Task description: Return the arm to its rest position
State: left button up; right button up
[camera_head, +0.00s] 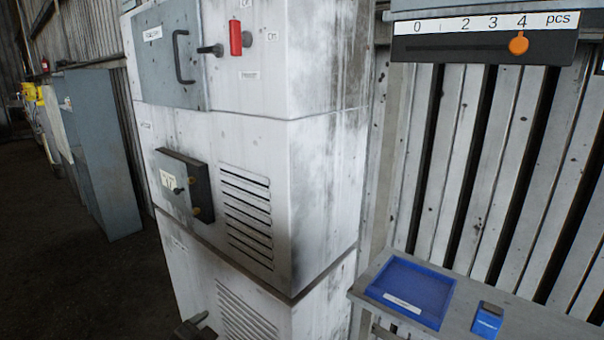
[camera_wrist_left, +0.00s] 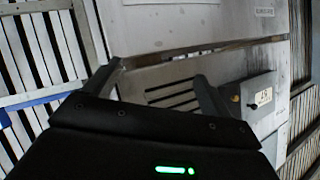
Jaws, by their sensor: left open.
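My left gripper (camera_wrist_left: 160,82) is open and empty in the left wrist view, its two dark fingers apart in front of the white blower housing (camera_wrist_left: 190,55). In the head view the housing (camera_head: 330,190) stands tall in the middle, with stained white walls and louvred vents. A dark part at the bottom edge, probably the tip of my left gripper (camera_head: 195,328), shows in front of its lower section. The rest of that arm is out of the picture. My right gripper cannot be made out.
A small dark box (camera_head: 185,185) with a label juts from the housing, and a grey door (camera_head: 165,60) with a handle is above. A grey bench (camera_head: 530,322) at lower right bears a blue tray (camera_head: 440,288) and a small blue box (camera_head: 488,320). Grey cabinets (camera_head: 100,150) stand left.

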pick_arm(q)
jog(key=s+a+f+n+g+y, duration=0.1)
jog(key=s+a+f+n+g, duration=0.15)
jog(key=s+f, duration=0.55)
jog(key=s+a+f+n+g+y, duration=0.1)
jog(key=s+a+f+g, duration=0.2)
jog(key=s, duration=0.8)
jog(key=s+a+f+n+g+y, duration=0.1)
jog(key=s+f+n+g, duration=0.15)
jog(key=s+f, duration=0.6)
notch_tip(320, 180, down, 27)
jog(key=s+g+b, duration=0.2)
jog(key=s+b, duration=0.1)
jog(key=s+a+f+g+b, duration=0.1)
jog(key=s+a+f+b, duration=0.2)
jog(key=s+f, duration=1.3)
notch_tip(320, 180, down, 3)
jog(key=shift+a+r+m, duration=0.15)
jog(key=shift+a+m, duration=0.25)
jog(key=shift+a, duration=0.15)
